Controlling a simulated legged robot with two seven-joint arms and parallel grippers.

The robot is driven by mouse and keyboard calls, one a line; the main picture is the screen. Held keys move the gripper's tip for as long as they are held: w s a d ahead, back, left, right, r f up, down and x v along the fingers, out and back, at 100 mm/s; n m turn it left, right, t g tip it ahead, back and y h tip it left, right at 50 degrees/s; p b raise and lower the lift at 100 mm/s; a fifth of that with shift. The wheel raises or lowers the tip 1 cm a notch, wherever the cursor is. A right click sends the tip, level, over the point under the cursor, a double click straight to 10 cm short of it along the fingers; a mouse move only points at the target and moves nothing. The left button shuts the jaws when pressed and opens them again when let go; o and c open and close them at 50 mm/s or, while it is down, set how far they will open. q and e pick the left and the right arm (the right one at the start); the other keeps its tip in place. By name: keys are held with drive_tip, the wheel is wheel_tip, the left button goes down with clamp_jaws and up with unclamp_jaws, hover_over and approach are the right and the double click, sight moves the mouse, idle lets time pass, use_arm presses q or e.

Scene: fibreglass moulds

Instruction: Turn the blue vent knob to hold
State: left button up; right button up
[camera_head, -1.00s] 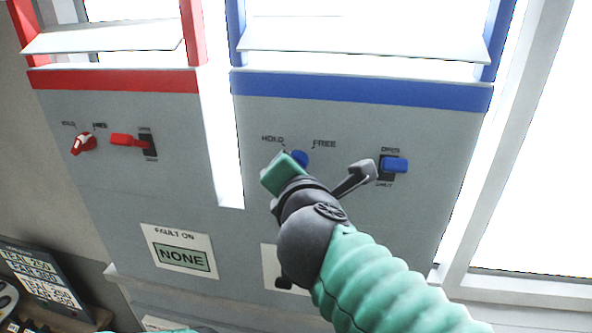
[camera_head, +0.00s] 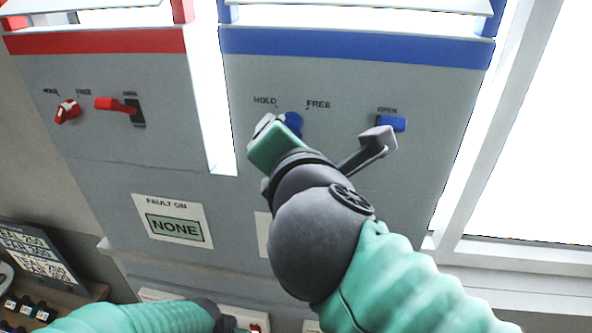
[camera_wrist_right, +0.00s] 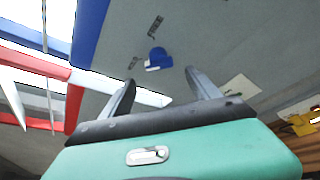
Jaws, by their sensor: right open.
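The blue vent knob (camera_head: 293,122) is on the grey panel under the blue band, below the HOLD and FREE labels. My right gripper (camera_head: 264,125) is in front of the panel, overlapping the knob's lower left in the head view. In the right wrist view the knob (camera_wrist_right: 158,56) shows a white mark on its near side. There my right gripper (camera_wrist_right: 161,78) is open, its two fingers apart on either side of the line to the knob. The knob appears just beyond the fingertips; I cannot tell which label it points at.
A blue lever (camera_head: 392,124) sits right of the knob, near my right wrist. The left panel holds a red knob (camera_head: 67,111), a red lever (camera_head: 115,104) and a FAULT ON sign reading NONE (camera_head: 175,227). A dark price-like board (camera_head: 40,250) stands lower left.

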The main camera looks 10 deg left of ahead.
drive_tip(key=b+v, duration=0.7)
drive_tip(key=v, duration=0.2)
drive_tip(key=shift+s+d+b, duration=0.2)
drive_tip(key=shift+s+b, duration=0.15)
drive_tip(key=shift+s, duration=0.05)
drive_tip(key=shift+s+r, duration=0.1)
drive_tip(key=w+d+f+m+g+h+b, duration=0.1)
drive_tip(key=w+d+f+m+g+b, duration=0.2)
drive_tip(key=f, duration=1)
drive_tip(key=w+d+f+m+g+h+b, duration=0.1)
drive_tip(key=w+d+f+m+b, duration=0.3)
drive_tip(key=f, duration=0.9)
drive_tip(key=w+d+f+m+g+h+b, duration=0.1)
drive_tip(key=w+f+m+g+b, duration=0.2)
drive_tip(key=f, duration=1)
drive_tip(key=s+d+f+m+g+b, duration=0.1)
drive_tip(key=s+d+f+m, duration=0.3)
drive_tip(key=f, duration=0.7)
drive_tip(key=s+d+f+m+g+b, duration=0.2)
drive_tip(key=d+f+m, duration=0.5)
drive_tip(key=f, duration=0.5)
drive_tip(key=s+d+f+m+g+h+b, duration=0.1)
drive_tip(key=s+d+f+m+b, duration=0.3)
drive_tip(key=f+m, duration=0.5)
wheel_tip(320, 180, down, 3)
drive_tip(key=s+d, duration=0.2)
drive_tip(key=shift+s+d+g, duration=0.25)
drive_tip(key=shift+d+g, duration=0.05)
drive_tip(key=shift+d, duration=0.1)
